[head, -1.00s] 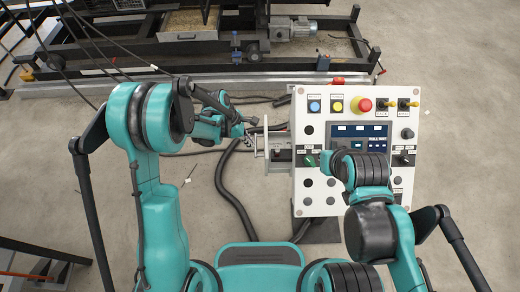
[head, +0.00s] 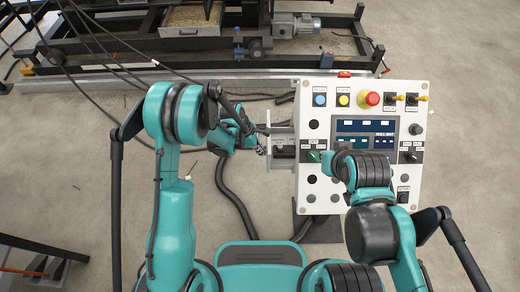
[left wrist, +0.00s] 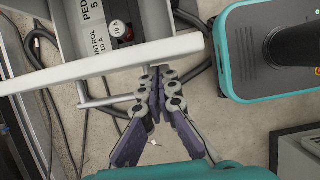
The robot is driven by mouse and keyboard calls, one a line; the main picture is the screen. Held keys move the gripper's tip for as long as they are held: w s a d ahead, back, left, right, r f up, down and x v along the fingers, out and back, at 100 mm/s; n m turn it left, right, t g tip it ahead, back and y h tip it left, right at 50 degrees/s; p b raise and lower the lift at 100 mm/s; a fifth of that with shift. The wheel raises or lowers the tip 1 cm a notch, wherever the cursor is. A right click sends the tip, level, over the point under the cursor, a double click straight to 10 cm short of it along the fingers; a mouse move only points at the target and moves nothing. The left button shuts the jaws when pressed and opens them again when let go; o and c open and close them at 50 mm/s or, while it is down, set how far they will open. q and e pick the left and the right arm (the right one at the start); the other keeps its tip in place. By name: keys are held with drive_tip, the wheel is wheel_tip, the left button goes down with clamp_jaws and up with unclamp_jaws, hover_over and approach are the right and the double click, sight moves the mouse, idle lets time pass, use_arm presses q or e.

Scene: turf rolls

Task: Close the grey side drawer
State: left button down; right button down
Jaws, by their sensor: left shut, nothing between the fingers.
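The grey side drawer (head: 282,152) sticks out from the left side of the white control panel (head: 313,195), partly open. In the left wrist view I look into the drawer (left wrist: 83,43), which holds labelled round parts, and its pale front plate (left wrist: 130,64) has a bar handle (left wrist: 105,101) on the outer side. My left gripper (head: 261,149) is at the outer side of the drawer front. In the left wrist view its fingers (left wrist: 158,72) are shut and empty, tips at or very near the front plate beside the handle; contact cannot be told.
The panel carries buttons, a red stop knob (head: 372,98), toggles and a screen (head: 366,127). Black cables (head: 229,192) lie on the floor below the drawer. A dark machine frame (head: 190,50) stands at the back. Floor to the left is mostly clear.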

use_arm(q)
drive_tip(key=d+b, duration=0.1)
drive_tip(key=d, duration=0.5)
drive_tip(key=shift+d, duration=0.35)
